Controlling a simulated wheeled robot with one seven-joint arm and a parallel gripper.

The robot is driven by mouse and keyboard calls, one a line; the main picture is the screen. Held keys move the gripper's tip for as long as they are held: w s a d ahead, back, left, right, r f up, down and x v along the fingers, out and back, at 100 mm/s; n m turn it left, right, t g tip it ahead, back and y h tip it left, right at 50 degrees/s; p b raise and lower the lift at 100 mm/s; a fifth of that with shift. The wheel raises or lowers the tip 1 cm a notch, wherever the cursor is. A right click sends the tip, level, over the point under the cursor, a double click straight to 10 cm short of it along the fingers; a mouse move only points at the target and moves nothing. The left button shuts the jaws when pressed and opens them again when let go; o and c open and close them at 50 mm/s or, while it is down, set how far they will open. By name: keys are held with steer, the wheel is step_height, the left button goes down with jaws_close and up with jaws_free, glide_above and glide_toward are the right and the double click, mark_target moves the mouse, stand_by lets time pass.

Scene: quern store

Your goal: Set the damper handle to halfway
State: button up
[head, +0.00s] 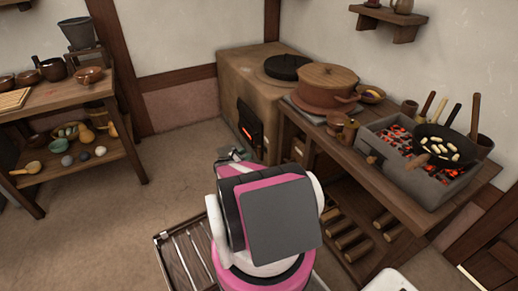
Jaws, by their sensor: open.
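A grey stone brazier (400,165) with glowing coals stands on the wooden bench at the right. A small brown knob or handle (374,160) sticks out of its front face; it may be the damper handle, but its setting is too small to read. A clay stove (235,80) stands in the back corner, with a dark fire door (248,125) glowing orange at its front. My gripper (235,155) is low in front of the stove, well left of the brazier. It is open and mostly hidden behind my pink and grey arm; nothing shows held in it.
A pan (447,146) of food sits over the coals. A lidded pot (326,83) stands on the wooden bench (345,160), with logs (352,238) below. A shelved table (75,95) with bowls stands left. A dark tray of rods (180,262) lies near my arm. The left floor is clear.

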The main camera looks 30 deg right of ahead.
mark_target(259, 147)
steer(key=d, duration=0.7)
steer(key=w+d, duration=0.1)
steer(key=d, duration=0.2)
steer(key=shift+d, duration=0.35)
